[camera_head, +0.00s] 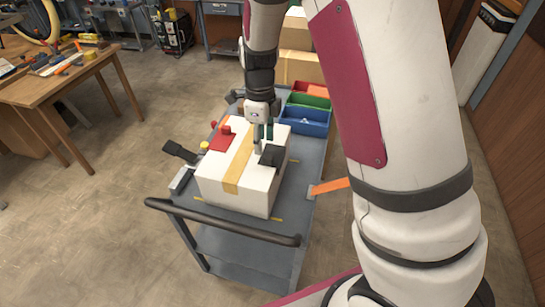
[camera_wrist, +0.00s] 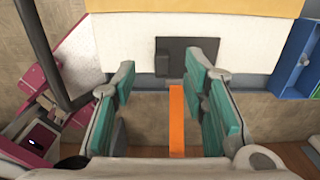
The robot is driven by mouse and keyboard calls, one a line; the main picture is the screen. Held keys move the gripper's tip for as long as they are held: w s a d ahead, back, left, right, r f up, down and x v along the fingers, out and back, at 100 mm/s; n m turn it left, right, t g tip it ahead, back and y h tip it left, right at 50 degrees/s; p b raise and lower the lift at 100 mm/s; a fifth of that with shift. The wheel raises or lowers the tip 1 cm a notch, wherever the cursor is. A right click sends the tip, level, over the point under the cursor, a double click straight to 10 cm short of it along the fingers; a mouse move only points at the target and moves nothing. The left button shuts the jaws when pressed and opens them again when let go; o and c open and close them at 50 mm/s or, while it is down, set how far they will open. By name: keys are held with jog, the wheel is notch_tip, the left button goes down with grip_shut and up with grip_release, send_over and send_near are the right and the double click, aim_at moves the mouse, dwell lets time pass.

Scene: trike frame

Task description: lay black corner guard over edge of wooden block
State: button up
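The black corner guard (camera_head: 271,157) lies at the right edge of a large white block (camera_head: 235,194) with a tan band. In the wrist view the guard (camera_wrist: 190,52) is a dark plate against the white block (camera_wrist: 120,40), with a small tab toward me. The block looks white and boxlike; no bare wood shows on it. My gripper (camera_head: 262,143) points down just above the guard in the head view. In the wrist view my gripper (camera_wrist: 162,82) has its teal-padded fingers wide apart, with nothing between the tips. Whether a fingertip touches the guard cannot be told.
The block stands on a grey cart (camera_head: 307,170) with a black handle (camera_head: 222,225). Blue (camera_head: 306,120), green and red bins stand behind. An orange strip (camera_head: 331,187) sticks out at the cart's right side.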

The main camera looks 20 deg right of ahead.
aim_at(265, 156)
jog(key=f, duration=0.3)
jog(key=f+p, duration=0.1)
jog(key=f, duration=0.1)
jog(key=shift+s+d+f, duration=0.1)
jog(key=shift+s+d, duration=0.1)
jog(key=shift+d, duration=0.2)
jog(key=shift+w+f, duration=0.1)
jog(key=shift+f, duration=0.4)
grip_shut()
